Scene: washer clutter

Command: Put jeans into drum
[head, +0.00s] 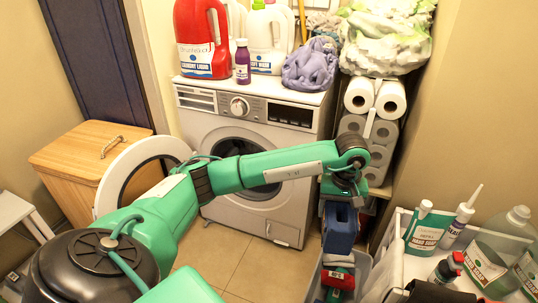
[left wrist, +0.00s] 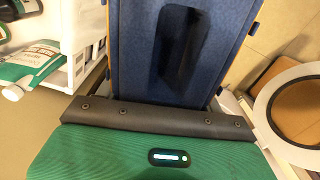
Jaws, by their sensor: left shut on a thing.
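The jeans (head: 339,229) show as a dark blue folded bundle under my left gripper (head: 342,192). The gripper points down and is shut on them. In the left wrist view the jeans (left wrist: 222,55) fill the space beyond the gripper, with a dark finger (left wrist: 180,45) against them. The white washer (head: 205,110) stands behind my arm, to the left of the jeans. Its round door (head: 122,168) is swung open to the left, and the drum opening (head: 236,147) is partly hidden by my forearm. The door ring (left wrist: 268,108) also shows in the left wrist view.
A grey bin (head: 311,287) with mixed items sits below the jeans. A white cart (head: 399,225) with bottles stands at right. A wooden hamper (head: 72,158) is behind the door. Detergent jugs and a purple cloth (head: 310,65) lie on the washer. Floor in front of the washer is clear.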

